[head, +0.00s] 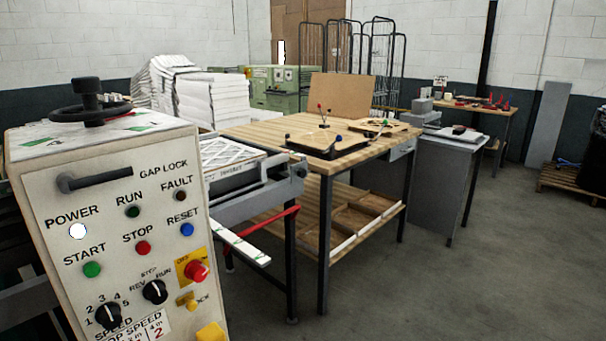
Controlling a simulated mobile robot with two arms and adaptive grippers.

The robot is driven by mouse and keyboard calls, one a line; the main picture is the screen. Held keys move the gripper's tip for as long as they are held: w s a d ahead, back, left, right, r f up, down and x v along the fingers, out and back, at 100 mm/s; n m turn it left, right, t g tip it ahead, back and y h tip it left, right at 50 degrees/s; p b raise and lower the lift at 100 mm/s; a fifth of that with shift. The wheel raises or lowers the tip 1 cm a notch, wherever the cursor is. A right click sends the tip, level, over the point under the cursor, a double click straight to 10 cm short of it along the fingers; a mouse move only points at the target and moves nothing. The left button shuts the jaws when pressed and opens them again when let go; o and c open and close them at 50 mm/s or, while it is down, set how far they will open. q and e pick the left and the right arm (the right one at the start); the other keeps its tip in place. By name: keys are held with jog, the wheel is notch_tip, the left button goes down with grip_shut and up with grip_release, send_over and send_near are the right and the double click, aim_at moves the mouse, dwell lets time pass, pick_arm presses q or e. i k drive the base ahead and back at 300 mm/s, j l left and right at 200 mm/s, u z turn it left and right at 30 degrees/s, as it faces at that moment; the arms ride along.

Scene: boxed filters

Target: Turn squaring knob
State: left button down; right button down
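No knob labelled for squaring can be read in the head view. A black handwheel with an upright grip (88,104) sits on top of the control box (120,240) at the left. On the box's face are a black speed dial (108,316), a black REV/STOP/RUN selector (155,292) and a red knob on a yellow plate (196,271). A dark GAP LOCK lever (95,180) lies above the lamps. The squaring station (255,185) beside the box has a black knob (302,170) at its right end. Neither of my grippers shows.
A wooden workbench (262,131) with a lower shelf stands in the middle. A red bar (272,221) sticks out beside the station. White stacked filters (212,100) and a green machine (275,88) stand behind. The floor (440,290) at the right is clear.

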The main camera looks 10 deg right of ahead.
aim_at(301, 172)
jog(key=i+l, duration=0.2)
jog(key=l, duration=0.2)
jog(key=i+l+u, duration=0.1)
jog(key=l, duration=0.25)
jog(key=i+l, duration=0.3)
jog(key=i+l+u, duration=0.1)
jog(key=l, duration=0.4)
jog(key=i, duration=0.1)
